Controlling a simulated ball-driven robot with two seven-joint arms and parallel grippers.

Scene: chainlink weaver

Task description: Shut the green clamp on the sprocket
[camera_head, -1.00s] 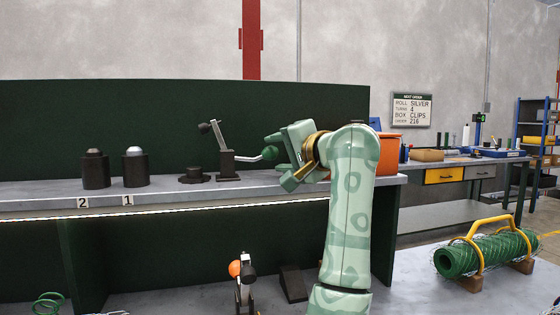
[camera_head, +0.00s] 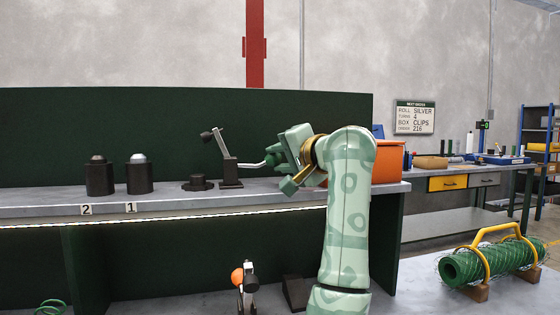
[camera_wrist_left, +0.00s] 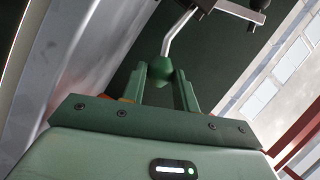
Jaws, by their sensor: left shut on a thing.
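The green clamp (camera_head: 230,172) stands on the shelf with its bar raised. The bar's dark tip (camera_head: 207,136) leans up and left, above and clear of the sprocket (camera_head: 198,183), a low dark toothed disc left of the clamp's base. A bent silver handle runs right from the clamp to a green ball knob. My left gripper (camera_head: 276,157) is shut on this knob and partly hides it. In the left wrist view the green knob (camera_wrist_left: 162,70) sits between the two fingers, with the silver rod (camera_wrist_left: 177,34) rising from it. My right gripper is not in view.
Two dark cylinders, one black-topped (camera_head: 97,175) and one silver-topped (camera_head: 139,174), stand left on the shelf, by labels 2 and 1. An orange bin (camera_head: 388,162) is behind my arm. Below stands a clamp with an orange knob (camera_head: 238,276). A green mesh roll (camera_head: 475,265) lies right.

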